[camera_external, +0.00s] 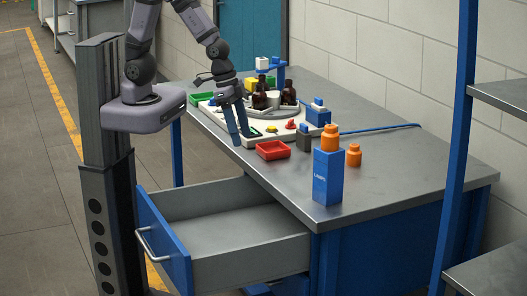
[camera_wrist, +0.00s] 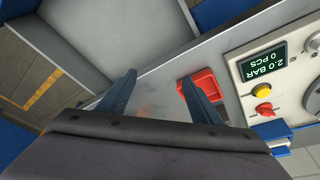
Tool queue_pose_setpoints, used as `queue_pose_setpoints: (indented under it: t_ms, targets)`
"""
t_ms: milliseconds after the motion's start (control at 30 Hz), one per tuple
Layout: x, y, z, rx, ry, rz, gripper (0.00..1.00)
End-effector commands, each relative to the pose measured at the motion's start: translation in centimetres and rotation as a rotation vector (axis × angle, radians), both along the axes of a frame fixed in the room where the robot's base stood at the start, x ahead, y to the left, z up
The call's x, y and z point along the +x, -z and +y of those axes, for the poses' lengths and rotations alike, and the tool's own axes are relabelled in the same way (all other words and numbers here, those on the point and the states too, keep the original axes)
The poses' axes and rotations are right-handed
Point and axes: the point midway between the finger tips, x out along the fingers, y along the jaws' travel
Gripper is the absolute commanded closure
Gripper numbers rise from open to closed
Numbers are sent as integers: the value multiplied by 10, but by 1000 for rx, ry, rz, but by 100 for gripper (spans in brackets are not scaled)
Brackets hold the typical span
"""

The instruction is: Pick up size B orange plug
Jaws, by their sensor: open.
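Two orange plugs show in the external view. The other orange plug (camera_external: 354,156) stands on the bench just right of that box. I cannot read a size mark on either. My gripper (camera_external: 240,133) points down by the front-left edge of the white station, left of and behind both plugs. In the wrist view, its blue fingers (camera_wrist: 158,88) are spread apart with nothing between them. No orange plug shows in the wrist view.
A red tray (camera_external: 272,150) lies between my gripper and the blue box. The white station (camera_external: 216,114) carries amber bottles (camera_external: 259,98), knobs and a display (camera_wrist: 265,62). A drawer (camera_external: 225,225) stands open below. The bench's right side (camera_external: 430,165) is clear.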

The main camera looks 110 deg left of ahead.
Motion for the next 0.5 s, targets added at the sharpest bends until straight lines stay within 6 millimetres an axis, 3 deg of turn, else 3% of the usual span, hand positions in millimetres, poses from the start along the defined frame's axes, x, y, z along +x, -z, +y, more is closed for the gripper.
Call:
queue_pose_setpoints:
  t_ms: [33,100,300,500]
  targets:
    - [27,15,3,0,-16,-60,41]
    - [67,24,10,4,-40,-167,41]
    - [170,44,39,46,-117,-475,41]
    - [232,53,73,115,-183,-723,41]
